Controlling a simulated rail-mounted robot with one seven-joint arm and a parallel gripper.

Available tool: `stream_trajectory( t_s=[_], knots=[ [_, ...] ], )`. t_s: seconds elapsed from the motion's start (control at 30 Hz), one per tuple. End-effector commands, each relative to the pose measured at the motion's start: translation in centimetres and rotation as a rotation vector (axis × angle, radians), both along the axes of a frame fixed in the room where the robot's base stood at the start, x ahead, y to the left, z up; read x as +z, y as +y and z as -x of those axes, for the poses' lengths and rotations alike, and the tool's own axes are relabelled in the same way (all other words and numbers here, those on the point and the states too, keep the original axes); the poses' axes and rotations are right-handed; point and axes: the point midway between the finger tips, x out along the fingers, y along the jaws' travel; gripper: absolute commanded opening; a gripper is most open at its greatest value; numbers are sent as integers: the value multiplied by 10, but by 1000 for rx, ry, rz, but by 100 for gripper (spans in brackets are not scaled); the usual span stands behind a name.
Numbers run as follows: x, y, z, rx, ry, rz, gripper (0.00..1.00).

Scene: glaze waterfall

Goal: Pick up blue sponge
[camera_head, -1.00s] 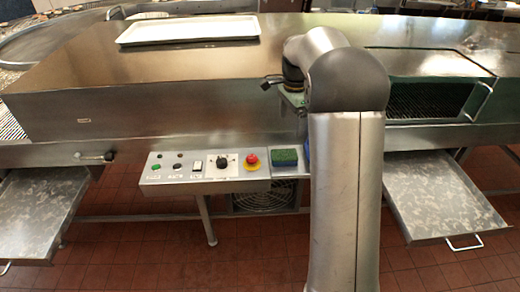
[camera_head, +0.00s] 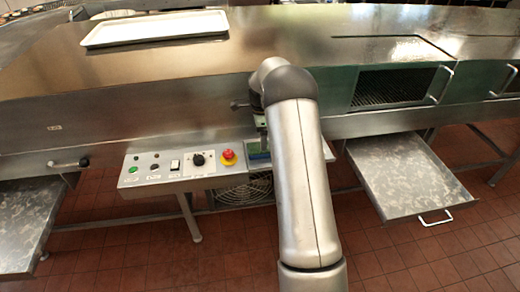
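A small blue patch (camera_head: 259,156), likely the blue sponge, shows at the small shelf just right of the control panel. Most of it is hidden behind my arm. A bit of green shows beside it, partly covered too. My gripper (camera_head: 261,127) hangs over this shelf, by the front face of the steel machine. My arm hides its fingers, so I cannot tell whether they are open or touch the sponge.
The control panel (camera_head: 171,166) with a red stop button (camera_head: 228,157) lies left of the sponge. A pulled-out tray (camera_head: 408,176) juts out at right, another (camera_head: 28,222) at left. A white tray (camera_head: 157,28) lies on the machine top.

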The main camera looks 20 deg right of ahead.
Motion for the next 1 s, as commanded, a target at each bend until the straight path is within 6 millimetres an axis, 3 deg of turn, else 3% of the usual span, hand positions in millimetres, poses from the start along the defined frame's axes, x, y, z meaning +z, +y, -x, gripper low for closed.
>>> stream_trajectory(
  t_s=[0.17,0.43,0.73,0.77,0.9,1.0],
  knots=[
    [-11,1,1,1,1,-1,85],
    [-49,3,2,1,1,0,85],
    [-55,3,1,1,-2,1,85],
    [-55,3,1,1,-2,1,79],
    [-55,3,1,1,-2,1,40],
    [-55,3,1,1,-2,1,37]
  ],
)
